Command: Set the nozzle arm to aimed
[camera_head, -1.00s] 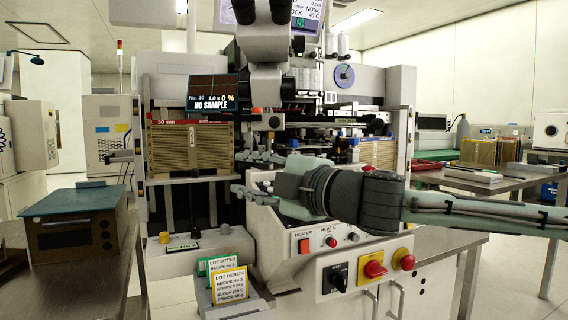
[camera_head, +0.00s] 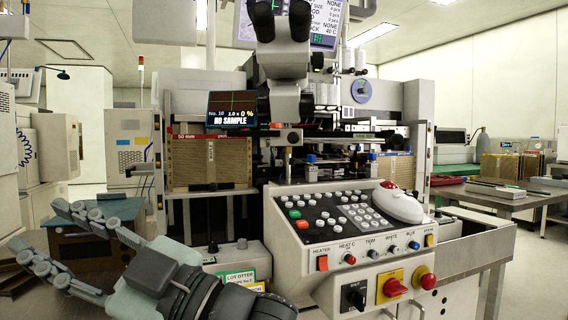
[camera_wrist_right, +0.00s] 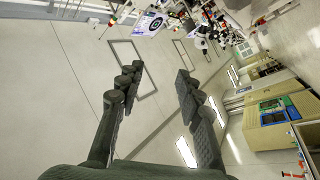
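The wire bonding machine (camera_head: 290,170) stands in the middle of the head view, with its microscope (camera_head: 283,60) above the work area. Small parts and dark bars lie under the microscope (camera_head: 310,152). I cannot tell for sure which of them is the nozzle arm, or how it is set.
The control panel (camera_head: 338,222) with buttons, a white mouse-like controller (camera_head: 397,205) and a red stop button (camera_head: 428,281) juts out in front. A dark box (camera_head: 90,232) stands at the left, partly behind my gripper. A metal side table (camera_head: 500,200) is at the right.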

